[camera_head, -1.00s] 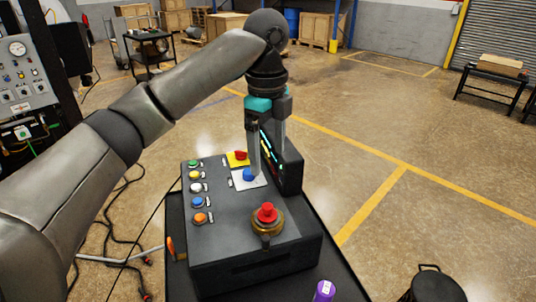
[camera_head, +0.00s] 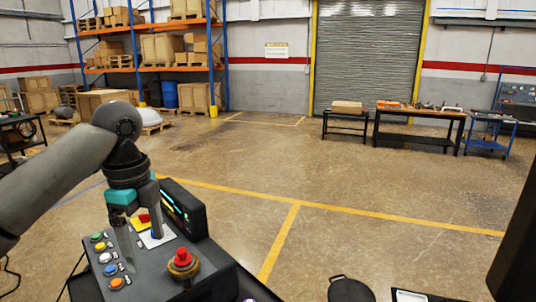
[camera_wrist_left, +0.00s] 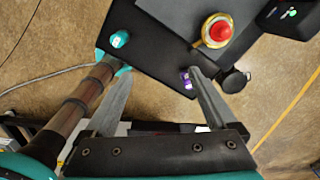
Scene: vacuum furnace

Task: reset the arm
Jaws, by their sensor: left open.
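My left arm comes in from the left in the head view. Its left gripper (camera_head: 139,240) points down over the dark control box (camera_head: 205,263), with its two fingers apart and nothing between them. The fingers partly cover the panel, and whether they touch it I cannot tell. In the left wrist view the open fingers (camera_wrist_left: 157,90) spread wide, beside the control box (camera_wrist_left: 172,18). A red mushroom button (camera_head: 182,255) on a brass ring stands on the box; it also shows in the wrist view (camera_wrist_left: 221,31). My right gripper does not show.
Coloured push buttons line the box's left side, an orange one (camera_head: 117,283) nearest. A purple object (camera_wrist_left: 187,79) lies near one finger in the wrist view. A black round item (camera_head: 349,290) stands at the front. Open floor (camera_head: 350,190) lies beyond; benches (camera_head: 415,125) stand far back.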

